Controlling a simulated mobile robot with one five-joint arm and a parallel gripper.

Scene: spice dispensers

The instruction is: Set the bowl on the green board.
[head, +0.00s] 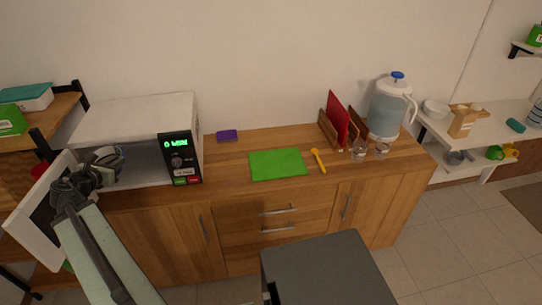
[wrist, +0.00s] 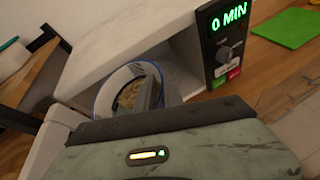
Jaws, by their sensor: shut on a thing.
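The white bowl (wrist: 104,96) with a blue rim shows in the wrist view, in the opening of the white microwave (wrist: 155,45), with tan contents inside it. My gripper (head: 108,160) is at the microwave's open front in the head view, shut on the bowl. In the wrist view a finger of my gripper (wrist: 146,94) reaches over the bowl's rim. My wrist hides the near part of the bowl. The green board (head: 278,164) lies flat and empty on the wooden counter, right of the microwave; it also shows at the top right of the wrist view (wrist: 288,27).
The microwave door (head: 38,225) stands open at the left. A purple sponge-like block (head: 227,136) lies behind the board. The counter between microwave and board is clear.

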